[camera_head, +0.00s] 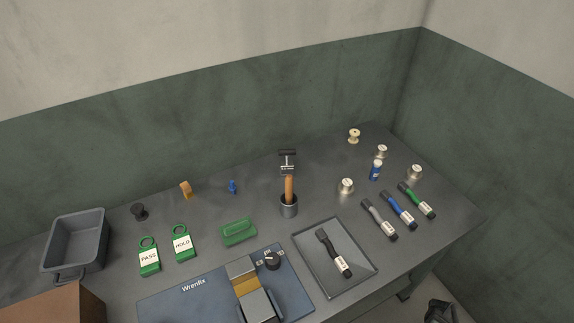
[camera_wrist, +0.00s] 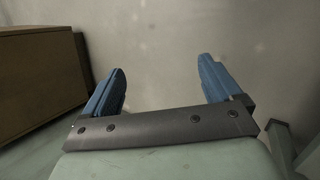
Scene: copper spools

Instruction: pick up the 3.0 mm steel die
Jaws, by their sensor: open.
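Several small silver dies with pale labelled tops stand at the right of the bench in the head view. One die (camera_head: 346,187) is right of the hammer-like tool, another die (camera_head: 415,172) is behind the green-banded tool, and a smaller die (camera_head: 382,151) is farther back. Their labels are too small to read, so I cannot tell which is 3.0 mm. My gripper (camera_wrist: 162,68) shows in the wrist view with its two blue fingers wide apart and nothing between them. It faces a bare wall, and no die shows there. The head view does not show my gripper.
A tray (camera_head: 374,268) holds a black-handled tool. A wooden-handled tool (camera_head: 289,186) stands in a cup. A grey bin (camera_head: 103,238) and brown box (camera_wrist: 40,65) are at left.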

